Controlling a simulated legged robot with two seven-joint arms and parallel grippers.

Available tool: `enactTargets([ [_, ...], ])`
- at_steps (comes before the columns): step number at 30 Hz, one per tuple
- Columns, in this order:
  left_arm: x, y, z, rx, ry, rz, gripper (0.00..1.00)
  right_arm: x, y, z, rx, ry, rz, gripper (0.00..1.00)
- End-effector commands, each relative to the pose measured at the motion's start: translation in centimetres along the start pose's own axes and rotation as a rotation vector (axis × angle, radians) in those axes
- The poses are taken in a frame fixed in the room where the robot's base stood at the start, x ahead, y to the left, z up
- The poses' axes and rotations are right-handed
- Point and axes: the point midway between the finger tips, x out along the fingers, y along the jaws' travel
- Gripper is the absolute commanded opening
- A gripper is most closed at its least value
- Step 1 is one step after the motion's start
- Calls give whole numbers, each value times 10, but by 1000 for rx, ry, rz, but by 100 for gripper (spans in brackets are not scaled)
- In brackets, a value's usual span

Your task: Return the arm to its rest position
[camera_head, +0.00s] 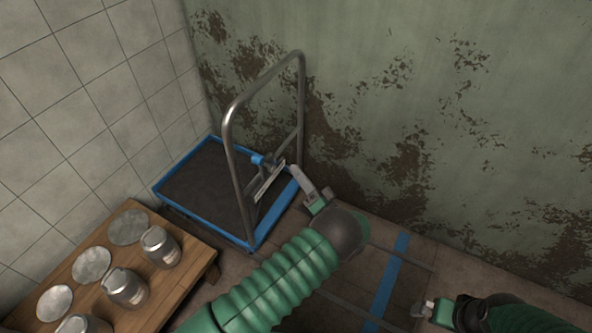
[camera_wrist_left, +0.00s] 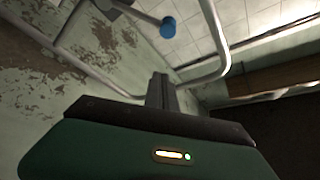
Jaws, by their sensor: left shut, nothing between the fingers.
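My left arm, in a ribbed green sleeve, reaches up from the bottom of the head view. Its gripper (camera_head: 298,175) is shut and empty, beside the right side of the blue cart's metal handle. In the left wrist view the fingers (camera_wrist_left: 160,80) show together with nothing held, and the metal handle tube curves around behind them. My right gripper (camera_head: 418,311) is at the lower right of the head view, low and small; its finger opening is not clear.
A blue-rimmed cart (camera_head: 180,173) with a tall metal handle (camera_head: 235,160) stands in the corner. A blue floor stripe (camera_head: 385,285) lies right of my left arm. The floor there looks clear.

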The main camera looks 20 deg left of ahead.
Motion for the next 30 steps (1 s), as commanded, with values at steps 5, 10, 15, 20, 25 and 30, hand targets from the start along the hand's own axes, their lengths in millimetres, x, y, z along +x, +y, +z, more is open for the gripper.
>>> enactTargets([
  [5,2,0,1,0,-1,0,0,0,0,0,-1,0,0,100],
  [10,22,12,-21,-112,3,157,0,0,0,0,-1,0,0,100],
  [15,35,38,-70,-398,-60,720,0,0,0,0,-1,0,0,100],
  [20,-31,5,-57,-458,-279,1256,0,0,0,0,-1,0,0,100],
  [25,-99,-64,13,-302,-547,1525,0,0,0,0,-1,0,0,100],
  [30,-132,-122,79,-134,-739,1585,0,0,0,0,-1,0,0,100],
])
